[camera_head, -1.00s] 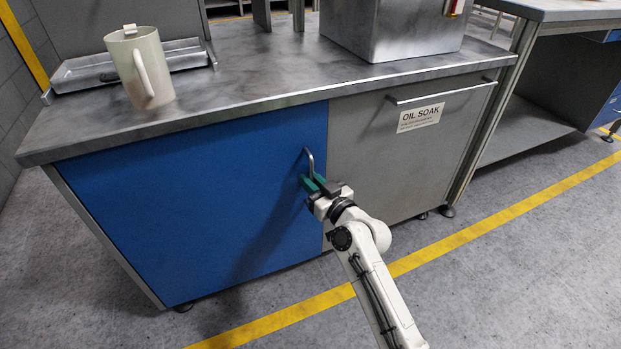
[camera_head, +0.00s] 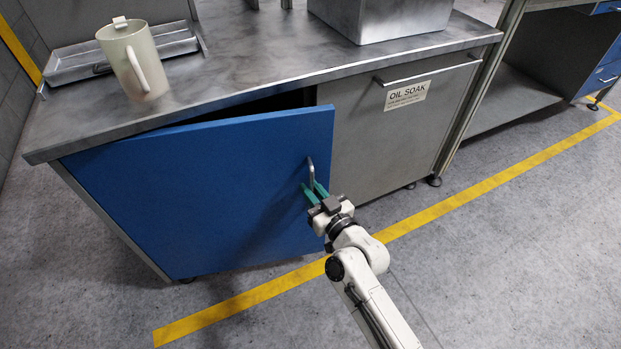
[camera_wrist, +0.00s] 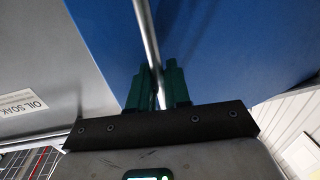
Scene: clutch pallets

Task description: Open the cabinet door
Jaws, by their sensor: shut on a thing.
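The blue cabinet door (camera_head: 200,195) stands partly open in the head view, its right edge swung out from the cabinet. A dark gap (camera_head: 255,108) shows above it under the worktop. A vertical metal bar handle (camera_head: 311,172) is near the door's right edge. My gripper (camera_head: 315,190) has green fingers shut on the lower part of the handle. In the wrist view the handle (camera_wrist: 147,40) runs down between the green fingers of my gripper (camera_wrist: 156,88), against the blue door (camera_wrist: 225,45). The cabinet's inside is mostly hidden.
A grey panel labelled OIL SOAK (camera_head: 400,115) with a horizontal bar is right of the door. A pitcher (camera_head: 133,60), a metal tray (camera_head: 75,65) and a metal box (camera_head: 375,20) stand on the worktop (camera_head: 240,60). Open floor (camera_head: 500,260) lies in front, crossed by yellow tape (camera_head: 450,205).

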